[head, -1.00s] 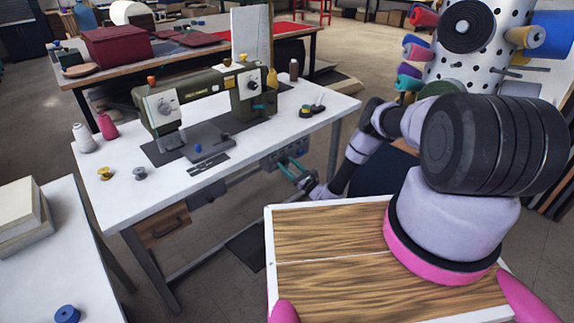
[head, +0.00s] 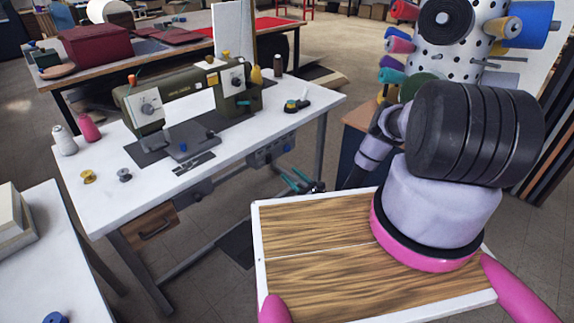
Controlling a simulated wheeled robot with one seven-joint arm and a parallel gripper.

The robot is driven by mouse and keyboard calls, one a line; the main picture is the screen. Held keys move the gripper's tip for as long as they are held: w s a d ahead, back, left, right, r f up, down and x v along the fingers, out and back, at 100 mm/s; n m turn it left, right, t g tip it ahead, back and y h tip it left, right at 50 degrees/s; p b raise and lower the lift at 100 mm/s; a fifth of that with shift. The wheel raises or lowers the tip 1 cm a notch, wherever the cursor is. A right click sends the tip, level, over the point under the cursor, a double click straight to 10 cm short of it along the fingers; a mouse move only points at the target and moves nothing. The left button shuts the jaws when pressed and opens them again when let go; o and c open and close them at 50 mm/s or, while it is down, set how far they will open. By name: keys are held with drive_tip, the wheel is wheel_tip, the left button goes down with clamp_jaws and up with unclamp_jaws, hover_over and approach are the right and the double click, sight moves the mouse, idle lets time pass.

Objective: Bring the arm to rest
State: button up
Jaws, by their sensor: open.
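My gripper (head: 296,181) is in the head view, low beside the front of the white sewing table, just past the far edge of my wooden-topped base. Its two teal fingers are apart and nothing shows between them. My arm is folded, with its large dark joint at the right and its forearm running down to the left toward the gripper. The gripper is small in the picture, and its wrist is partly hidden by dark links.
The white sewing table (head: 235,152) bears an olive sewing machine (head: 185,100), thread cones (head: 89,128) and bobbins (head: 88,176). A dotted white stand (head: 487,40) with colored rolls is behind my arm. Another white table (head: 70,265) is at lower left. Grey floor shows between.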

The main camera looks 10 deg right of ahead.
drive_tip(key=a+r+n+g+y, duration=0.2)
drive_tip(key=r+n+g, duration=0.7)
drive_tip(key=r, duration=1)
drive_tip(key=a+r+n+g+y, duration=0.1)
drive_tip(key=a+r+n+g, duration=0.2)
drive_tip(key=r+n+g, duration=1.2)
drive_tip(key=s+d+r+t+h, duration=0.1)
drive_tip(key=s+r+t+h, duration=0.1)
drive_tip(key=s+r, duration=0.35)
drive_tip(key=s+d+r+m+t+h, duration=0.1)
drive_tip(key=s+d+r+t+h, duration=0.15)
drive_tip(key=r, duration=0.65)
drive_tip(key=s+d+r+t+h, duration=0.1)
drive_tip(key=s+r+t+h, duration=0.15)
drive_tip(key=s+r, duration=0.35)
drive_tip(key=s+d+r+n+t+h, duration=0.1)
drive_tip(key=s+d+r+t+h, duration=0.5)
drive_tip(key=s, duration=0.8)
drive_tip(key=d+r+t, duration=0.1)
drive_tip(key=d+r, duration=0.2)
drive_tip(key=r, duration=0.2)
drive_tip(key=shift+s+r+n+t, duration=0.25)
drive_tip(key=shift+s+n+t, duration=0.05)
drive_tip(key=shift+s, duration=0.05)
drive_tip(key=shift+d, duration=0.1)
